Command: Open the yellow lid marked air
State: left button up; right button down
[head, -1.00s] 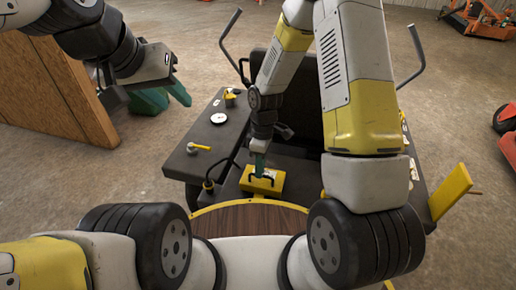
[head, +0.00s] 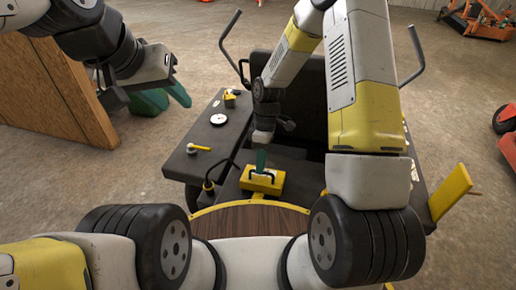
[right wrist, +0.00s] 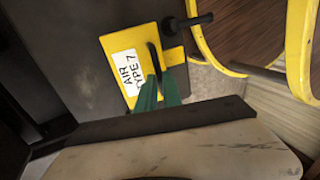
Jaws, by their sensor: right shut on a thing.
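The yellow lid (head: 274,187) with a dark handle lies on the dark deck of the machine in the head view. In the right wrist view the lid (right wrist: 115,46) carries a white label reading "AIR TYPE 7". Its black handle (right wrist: 153,58) lies between the green fingertips of my right gripper (right wrist: 156,88). The right gripper (head: 261,167) is shut on the handle. Whether the lid is raised at all I cannot tell. My left gripper (head: 165,96) is empty, its green fingers spread, away from the lid at the upper left.
A yellow-handled lever (head: 199,148), a white dial (head: 218,119) and a small yellow-black part (head: 230,98) sit on the left side panel. A black seat (head: 290,110) stands behind. A wooden panel (head: 60,95) is at the far left, with open floor between.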

jog(key=w+g, duration=0.1)
jog(key=w, duration=0.1)
jog(key=w+d+r+g, duration=0.1)
jog(key=shift+g+y, duration=0.3)
jog(key=shift+y, duration=0.1)
jog(key=shift+w+d+r, duration=0.15)
jog(key=shift+w+d, duration=0.05)
jog(key=shift+w, duration=0.35)
jog(key=shift+w+d, duration=0.3)
jog(key=shift+w, duration=0.4)
